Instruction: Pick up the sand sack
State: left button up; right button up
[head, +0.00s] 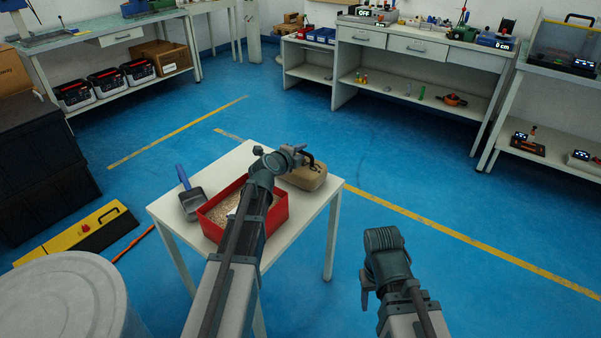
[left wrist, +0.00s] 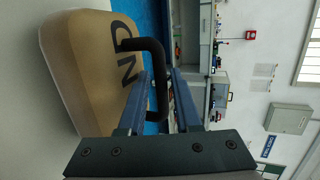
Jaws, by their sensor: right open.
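The sand sack (head: 304,176) is a tan block with a black handle, lying at the back right of the small white table (head: 165,212). In the left wrist view the sack (left wrist: 88,70) shows dark lettering and its black handle (left wrist: 150,44). My left gripper (head: 300,154) is at the handle. In the left wrist view its two fingers (left wrist: 161,88) lie on either side of the handle bar; whether they press on it is unclear. My right gripper (head: 366,292) is open, low and away from the table; its fingertips are mostly hidden.
A red tray (head: 279,216) of granular material and a grey scoop (head: 192,202) with a blue handle are on the table. A pale round drum (head: 60,300) stands front left. Blue floor is clear to the right, before the workbench (head: 420,75).

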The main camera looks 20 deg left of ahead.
pick_arm(q)
jog(key=shift+s, duration=0.1)
grip_shut()
jog(key=shift+r, duration=0.1)
dwell(1.1)
